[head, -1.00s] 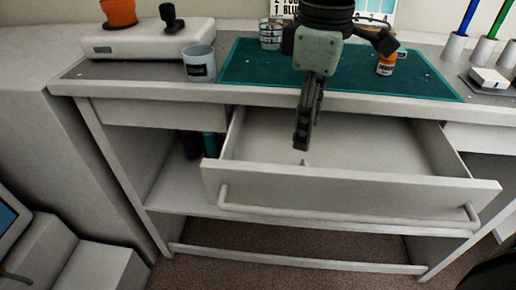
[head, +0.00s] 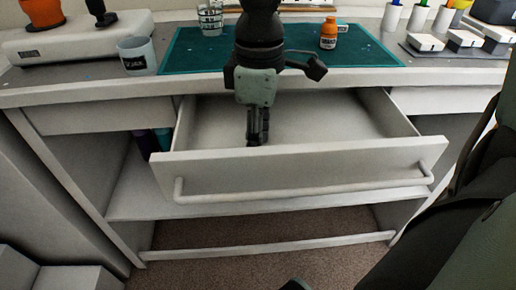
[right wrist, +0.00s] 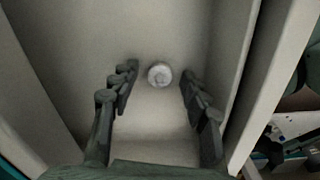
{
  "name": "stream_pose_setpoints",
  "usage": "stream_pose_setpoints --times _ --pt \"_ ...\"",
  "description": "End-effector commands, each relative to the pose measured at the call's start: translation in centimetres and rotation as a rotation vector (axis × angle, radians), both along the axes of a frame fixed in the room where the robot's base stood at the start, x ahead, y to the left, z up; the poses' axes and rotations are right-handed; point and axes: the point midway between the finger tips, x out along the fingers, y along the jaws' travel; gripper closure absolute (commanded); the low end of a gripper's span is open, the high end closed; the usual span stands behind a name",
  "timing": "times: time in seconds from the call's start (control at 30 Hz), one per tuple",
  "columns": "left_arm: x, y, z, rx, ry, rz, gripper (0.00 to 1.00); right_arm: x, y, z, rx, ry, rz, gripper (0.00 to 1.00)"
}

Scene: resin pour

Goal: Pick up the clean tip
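The clean tip (right wrist: 160,74) shows in the right wrist view as a small round whitish piece inside the open drawer (head: 300,168). My right gripper (head: 257,142) points down into the drawer near its front panel in the head view. In the right wrist view its two fingers (right wrist: 159,82) are open, one on each side of the tip, with a visible gap on both sides. In the head view I cannot make out the tip at the fingers. My left gripper is not in view.
The drawer's walls and front panel with its bar handle (head: 305,190) surround the right gripper. Above is a worktop with a green mat (head: 200,58), a grey cup (head: 137,55), an orange bottle (head: 328,34) and white blocks (head: 464,39). The drawer floor is otherwise bare.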

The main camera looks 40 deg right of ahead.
Motion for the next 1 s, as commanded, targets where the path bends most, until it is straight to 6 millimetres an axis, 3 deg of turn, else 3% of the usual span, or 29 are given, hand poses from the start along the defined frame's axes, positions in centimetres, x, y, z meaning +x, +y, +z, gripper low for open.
stream_pose_setpoints --times 0.03,0.2,0.67,0.83,1.0 --pt "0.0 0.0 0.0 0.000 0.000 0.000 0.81 0.0 0.0 0.0 0.000 0.000 0.000 0.63" --pt "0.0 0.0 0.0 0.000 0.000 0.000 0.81 0.0 0.0 0.0 -0.001 -0.001 0.000 0.84" --pt "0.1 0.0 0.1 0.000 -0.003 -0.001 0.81 0.0 -0.1 0.4 0.000 -0.001 0.000 0.85" --pt "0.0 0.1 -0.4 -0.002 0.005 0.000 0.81 -0.1 -0.3 2.0 -0.001 -0.002 0.002 0.85" --pt "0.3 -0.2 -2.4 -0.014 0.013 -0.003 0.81 -0.1 -0.3 4.8 0.000 -0.004 0.001 0.85"
